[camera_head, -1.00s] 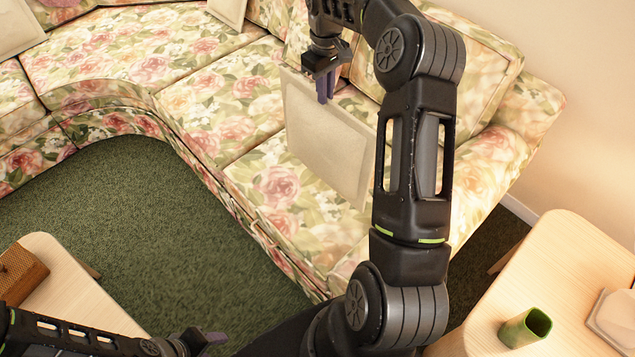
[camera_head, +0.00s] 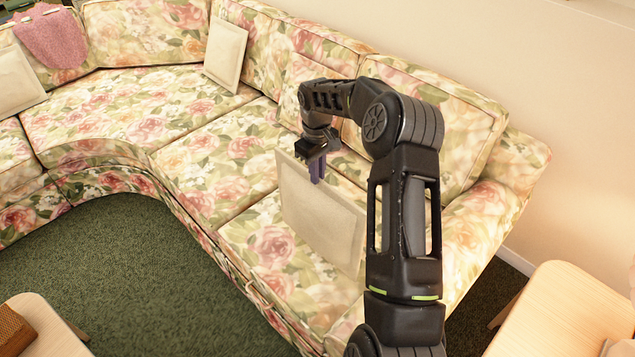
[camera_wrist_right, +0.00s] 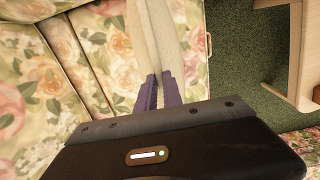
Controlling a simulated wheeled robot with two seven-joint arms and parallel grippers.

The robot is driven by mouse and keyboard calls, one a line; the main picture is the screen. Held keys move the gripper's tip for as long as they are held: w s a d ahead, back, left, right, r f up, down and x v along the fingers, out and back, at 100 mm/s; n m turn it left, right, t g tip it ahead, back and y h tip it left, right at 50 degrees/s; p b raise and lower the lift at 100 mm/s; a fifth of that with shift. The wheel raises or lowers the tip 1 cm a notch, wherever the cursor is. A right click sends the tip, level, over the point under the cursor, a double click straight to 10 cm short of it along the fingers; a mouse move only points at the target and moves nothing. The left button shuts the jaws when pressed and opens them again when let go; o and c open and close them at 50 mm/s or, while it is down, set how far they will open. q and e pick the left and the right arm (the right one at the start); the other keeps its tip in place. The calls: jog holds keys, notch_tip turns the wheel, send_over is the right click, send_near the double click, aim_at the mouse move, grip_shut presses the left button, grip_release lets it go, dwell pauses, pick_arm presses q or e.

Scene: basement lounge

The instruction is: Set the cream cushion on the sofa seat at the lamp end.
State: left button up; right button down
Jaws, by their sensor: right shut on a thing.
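The cream cushion (camera_head: 318,215) is a pale square held upright and slightly tilted above the right-hand section of the floral sofa seat (camera_head: 265,240). My right gripper (camera_head: 317,170) is shut on its top edge. In the right wrist view the purple fingers (camera_wrist_right: 160,90) pinch the cushion (camera_wrist_right: 153,40), which shows edge-on. Whether its lower edge touches the seat I cannot tell. Part of it is hidden behind my right arm. My left gripper is out of view. No lamp is in view.
Another cream cushion (camera_head: 226,54) leans on the sofa back near the corner, and one more (camera_head: 15,80) stands at far left with a pink cloth (camera_head: 52,38) nearby. Wooden tables stand at lower left (camera_head: 40,325) and lower right (camera_head: 560,310). Green carpet (camera_head: 130,260) is clear.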

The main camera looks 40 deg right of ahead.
notch_tip(320, 180, down, 3)
jog(key=shift+r+p, duration=0.1)
jog(key=shift+p, duration=0.35)
jog(key=shift+f, duration=0.35)
jog(key=shift+f, duration=0.2)
jog(key=c, duration=1.5)
grip_release()
